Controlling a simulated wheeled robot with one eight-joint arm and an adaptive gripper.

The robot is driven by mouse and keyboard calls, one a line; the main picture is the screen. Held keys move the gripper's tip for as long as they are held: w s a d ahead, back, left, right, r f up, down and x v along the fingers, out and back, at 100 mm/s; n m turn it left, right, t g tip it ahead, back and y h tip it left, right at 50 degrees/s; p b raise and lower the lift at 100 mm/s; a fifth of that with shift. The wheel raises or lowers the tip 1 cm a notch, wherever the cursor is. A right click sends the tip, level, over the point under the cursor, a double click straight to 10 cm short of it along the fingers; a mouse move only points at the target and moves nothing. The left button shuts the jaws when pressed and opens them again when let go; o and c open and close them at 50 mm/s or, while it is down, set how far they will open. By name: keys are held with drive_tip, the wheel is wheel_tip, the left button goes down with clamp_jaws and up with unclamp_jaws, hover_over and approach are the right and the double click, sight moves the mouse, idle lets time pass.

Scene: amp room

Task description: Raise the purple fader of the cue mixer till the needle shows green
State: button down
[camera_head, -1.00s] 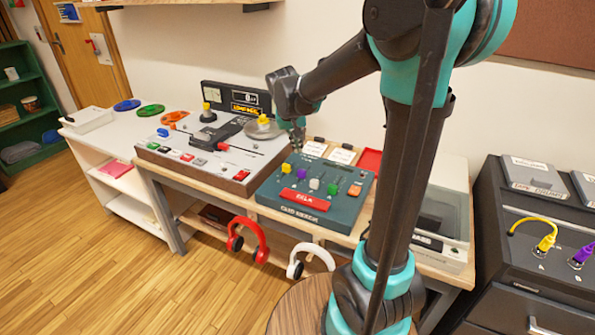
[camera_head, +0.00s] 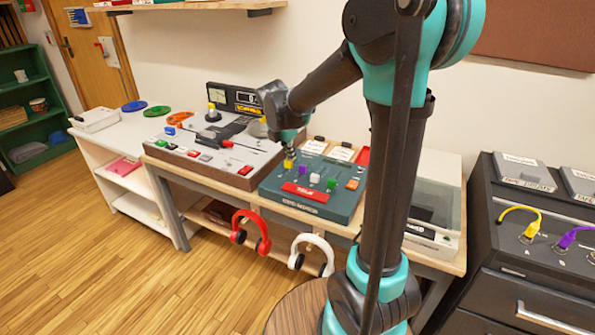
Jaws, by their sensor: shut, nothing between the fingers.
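The cue mixer (camera_head: 322,202) is a dark teal sloped box with a red label, standing on the wooden bench. Its row of fader caps runs yellow (camera_head: 288,164), purple (camera_head: 301,172), white (camera_head: 314,179), green (camera_head: 331,183) and orange (camera_head: 352,184). The purple fader is a small cap, second from the left. My gripper (camera_head: 290,149) points down over the back left of the mixer. It is shut and empty, its tips just behind the yellow cap in the picture. I cannot tell whether they touch anything. I cannot make out a needle on the mixer.
A larger grey console (camera_head: 205,160) with colored buttons and a meter (camera_head: 217,96) stands left of the mixer. White cards (camera_head: 314,146) lie behind it. Red headphones (camera_head: 249,232) and white headphones (camera_head: 311,255) hang at the bench front. A clear-lidded box (camera_head: 437,195) stands to the right.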

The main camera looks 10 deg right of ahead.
sight(302, 168)
drive_tip(key=f+n, duration=0.1)
drive_tip(key=f, duration=0.2)
drive_tip(key=w+d+f+n, duration=0.1)
drive_tip(key=f, duration=0.2)
drive_tip(key=w+f+n, duration=0.1)
drive_tip(key=f, duration=0.2)
drive_tip(key=shift+w+d, duration=0.1)
drive_tip(key=shift+d, duration=0.25)
drive_tip(key=w, duration=0.1)
drive_tip(key=d, duration=0.1)
drive_tip(key=w, duration=0.1)
drive_tip(key=shift+w+d+f, duration=0.25)
drive_tip(key=shift+w+d, duration=0.05)
drive_tip(key=shift+d, duration=0.1)
drive_tip(key=shift+w+d, duration=0.3)
drive_tip(key=shift+w, duration=0.1)
drive_tip(key=shift+w+d, duration=0.5)
drive_tip(key=shift+w, duration=0.2)
drive_tip(key=shift+s, duration=0.1)
